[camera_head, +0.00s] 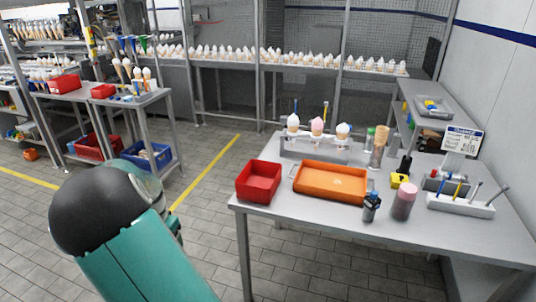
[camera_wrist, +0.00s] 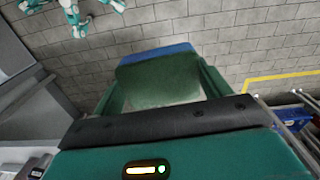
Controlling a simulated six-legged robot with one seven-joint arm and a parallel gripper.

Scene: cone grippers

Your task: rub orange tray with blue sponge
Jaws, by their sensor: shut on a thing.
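The orange tray (camera_head: 326,195) lies on the metal table in the head view, with a small pale spot on its floor. The wrist view shows my gripper (camera_wrist: 160,84) with its two green fingers on either side of a block. The block is the blue sponge (camera_wrist: 158,53), with a blue far edge and a dark green face turned to the camera. My gripper is shut on it and holds it above the tiled floor, away from the tray. In the head view only my arm shows at lower left; my gripper and the sponge are out of sight there.
On the metal table (camera_head: 300,218), a red bin (camera_head: 258,181) stands left of the tray and a cone rack (camera_head: 315,150) behind it. A dark bottle (camera_head: 371,208) and a pink-topped bottle (camera_head: 404,204) stand to its right. Open floor lies left of the table.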

